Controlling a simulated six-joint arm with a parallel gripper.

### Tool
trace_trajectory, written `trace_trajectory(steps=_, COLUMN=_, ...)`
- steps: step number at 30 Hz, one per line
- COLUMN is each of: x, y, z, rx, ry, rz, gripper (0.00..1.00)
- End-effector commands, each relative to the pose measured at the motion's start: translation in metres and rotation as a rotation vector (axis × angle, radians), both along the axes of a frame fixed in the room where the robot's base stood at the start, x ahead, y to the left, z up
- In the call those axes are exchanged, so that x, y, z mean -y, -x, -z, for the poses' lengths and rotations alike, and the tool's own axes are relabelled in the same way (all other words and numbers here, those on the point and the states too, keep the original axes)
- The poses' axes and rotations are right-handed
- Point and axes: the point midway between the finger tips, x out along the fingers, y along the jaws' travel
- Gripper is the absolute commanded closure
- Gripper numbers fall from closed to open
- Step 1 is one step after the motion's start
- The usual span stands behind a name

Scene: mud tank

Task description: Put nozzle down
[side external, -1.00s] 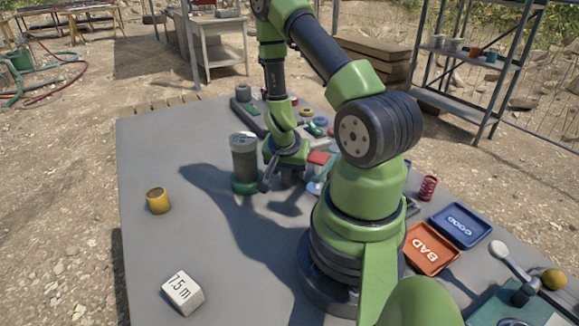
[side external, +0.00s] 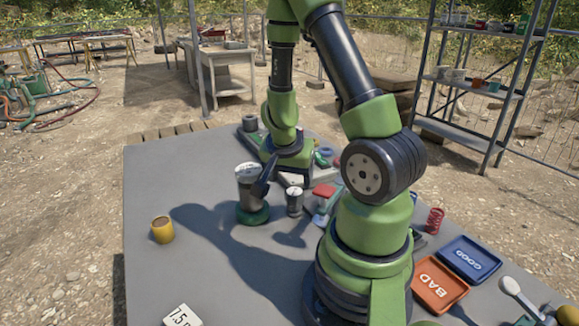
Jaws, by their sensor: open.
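A small dark grey cylinder with a light top, which looks like the nozzle (side external: 294,202), stands upright on the grey table (side external: 185,285). It is just right of a taller grey cylinder (side external: 248,190) with a pale top and a green ring at its base. My gripper (side external: 284,178) is open, above and slightly behind the small cylinder and apart from it. One dark finger shows beside the tall cylinder; the other finger is partly hidden by my arm.
A yellow cup (side external: 162,230) stands at the left. A white block marked 7.5 (side external: 182,316) is at the front. A red piece (side external: 324,190) lies right of the nozzle. A red BAD tray (side external: 440,284), blue GOOD tray (side external: 470,258) and red spring (side external: 435,220) are at the right.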

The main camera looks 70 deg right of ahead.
Motion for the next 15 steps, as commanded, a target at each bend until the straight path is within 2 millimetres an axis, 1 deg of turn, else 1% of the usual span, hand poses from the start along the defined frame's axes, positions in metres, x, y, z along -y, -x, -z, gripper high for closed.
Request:
trace_trajectory(steps=1, x=-0.001, y=0.000, z=-0.005, rx=0.001, ry=0.005, rz=0.001, gripper=0.32)
trace_trajectory(steps=6, x=-0.006, y=0.000, z=-0.017, rx=-0.003, ry=0.006, rz=0.001, gripper=0.32)
trace_trajectory(steps=12, x=-0.010, y=0.000, z=-0.024, rx=0.000, ry=0.001, rz=-0.001, gripper=0.32)
trace_trajectory(steps=14, x=-0.012, y=-0.004, z=-0.027, rx=0.015, ry=0.000, rz=-0.015, gripper=0.32)
trace_trajectory(steps=15, x=-0.014, y=-0.010, z=-0.032, rx=0.042, ry=-0.001, rz=-0.037, gripper=0.32)
